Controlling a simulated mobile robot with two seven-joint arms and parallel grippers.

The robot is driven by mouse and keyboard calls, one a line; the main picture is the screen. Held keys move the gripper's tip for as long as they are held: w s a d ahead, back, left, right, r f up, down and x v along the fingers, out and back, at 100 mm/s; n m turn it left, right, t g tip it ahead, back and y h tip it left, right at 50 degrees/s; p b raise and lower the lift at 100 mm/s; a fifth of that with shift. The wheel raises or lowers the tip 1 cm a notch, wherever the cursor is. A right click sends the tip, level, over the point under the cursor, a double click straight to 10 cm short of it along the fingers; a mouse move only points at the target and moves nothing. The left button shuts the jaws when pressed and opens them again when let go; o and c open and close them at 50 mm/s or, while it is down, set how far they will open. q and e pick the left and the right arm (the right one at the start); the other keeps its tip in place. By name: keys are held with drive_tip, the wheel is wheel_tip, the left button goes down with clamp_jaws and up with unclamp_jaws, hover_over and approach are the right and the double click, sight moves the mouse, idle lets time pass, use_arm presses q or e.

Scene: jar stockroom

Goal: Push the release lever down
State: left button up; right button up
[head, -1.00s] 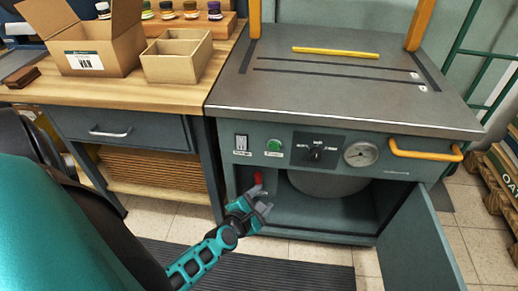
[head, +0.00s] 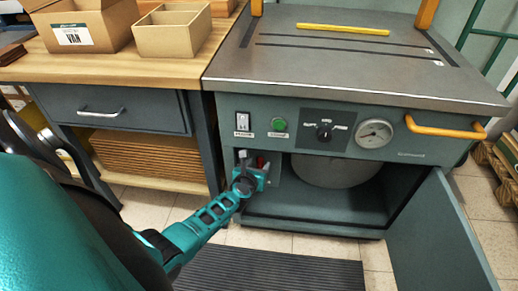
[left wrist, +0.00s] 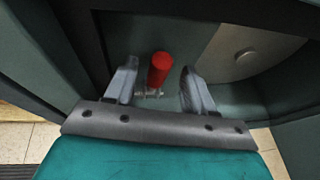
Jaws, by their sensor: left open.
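The release lever has a red handle (left wrist: 159,70) and sits inside the open lower compartment of the grey-green machine. In the left wrist view it stands between my two open fingers, with a gap on each side. My left gripper (head: 252,165) is open at the left side of the compartment, with nothing held. It also shows in the left wrist view (left wrist: 160,90). My right gripper is not in view.
The machine's door (head: 440,235) hangs open on the right. A round grey vessel (head: 330,171) sits in the compartment beside the lever. A wooden workbench (head: 125,75) with cardboard boxes stands to the left. A black ribbed mat (head: 270,275) lies on the tiled floor.

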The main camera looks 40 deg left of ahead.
use_arm(q)
drive_tip(key=shift+b+x, duration=0.3)
drive_tip(key=shift+x, duration=0.7)
clamp_jaws()
